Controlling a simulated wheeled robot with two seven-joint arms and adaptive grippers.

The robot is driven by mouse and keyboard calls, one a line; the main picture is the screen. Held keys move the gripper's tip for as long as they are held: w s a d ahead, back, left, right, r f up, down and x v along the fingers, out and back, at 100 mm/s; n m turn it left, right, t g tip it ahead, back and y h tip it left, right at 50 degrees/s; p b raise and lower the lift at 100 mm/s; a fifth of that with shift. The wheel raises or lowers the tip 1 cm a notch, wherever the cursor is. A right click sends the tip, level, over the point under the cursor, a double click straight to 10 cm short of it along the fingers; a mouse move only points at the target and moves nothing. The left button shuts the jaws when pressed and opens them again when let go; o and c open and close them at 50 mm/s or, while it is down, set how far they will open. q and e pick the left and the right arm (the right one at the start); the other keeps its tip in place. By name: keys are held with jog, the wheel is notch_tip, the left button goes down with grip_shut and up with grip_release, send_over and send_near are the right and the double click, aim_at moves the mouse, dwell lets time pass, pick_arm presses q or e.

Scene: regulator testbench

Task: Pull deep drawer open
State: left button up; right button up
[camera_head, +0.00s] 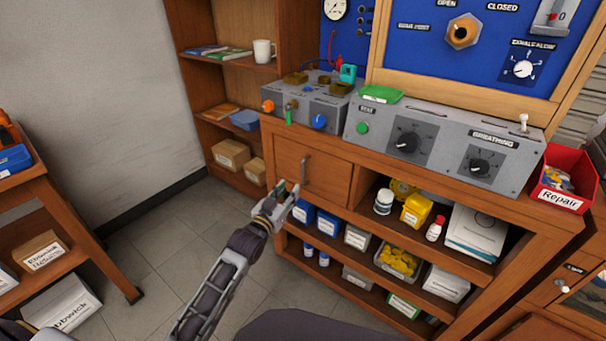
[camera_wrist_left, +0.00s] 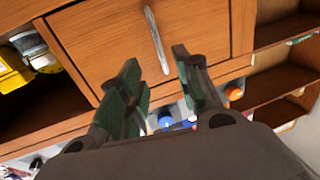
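The deep drawer (camera_head: 325,178) is a wooden front in the bench, left of the open shelves, and looks shut. Its upright metal bar handle (camera_head: 303,170) is near the left side of the front. My left gripper (camera_head: 287,192) is just below and left of the handle in the head view. In the left wrist view the drawer front (camera_wrist_left: 100,45) fills the top, and the handle (camera_wrist_left: 156,40) runs down toward the gap between the fingers of my left gripper (camera_wrist_left: 160,62). The fingers are apart and empty; contact with the handle cannot be told. My right gripper is not in view.
Open shelves right of and below the drawer hold a yellow container (camera_head: 416,210), a white jar (camera_head: 384,202) and several bins. Grey control boxes (camera_head: 445,140) stand on the bench top. A red bin (camera_head: 566,180) is at the right. The floor (camera_head: 175,240) in front is clear.

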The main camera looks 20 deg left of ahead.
aim_at(303, 183)
pick_arm(q)
jog(key=w+b, duration=0.1)
jog(key=w, duration=0.2)
jog(key=w+d+b, duration=0.1)
jog(key=w, duration=0.3)
jog(key=w+b, duration=0.1)
jog(key=w, duration=0.3)
jog(key=shift+w+d, duration=0.1)
jog(key=shift+d, duration=0.3)
jog(key=shift+w, duration=0.15)
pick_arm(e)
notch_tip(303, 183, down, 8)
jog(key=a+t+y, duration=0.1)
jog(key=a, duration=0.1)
pick_arm(q)
jog(key=shift+c, duration=0.2)
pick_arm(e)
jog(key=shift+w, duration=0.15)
pick_arm(q)
grip_shut()
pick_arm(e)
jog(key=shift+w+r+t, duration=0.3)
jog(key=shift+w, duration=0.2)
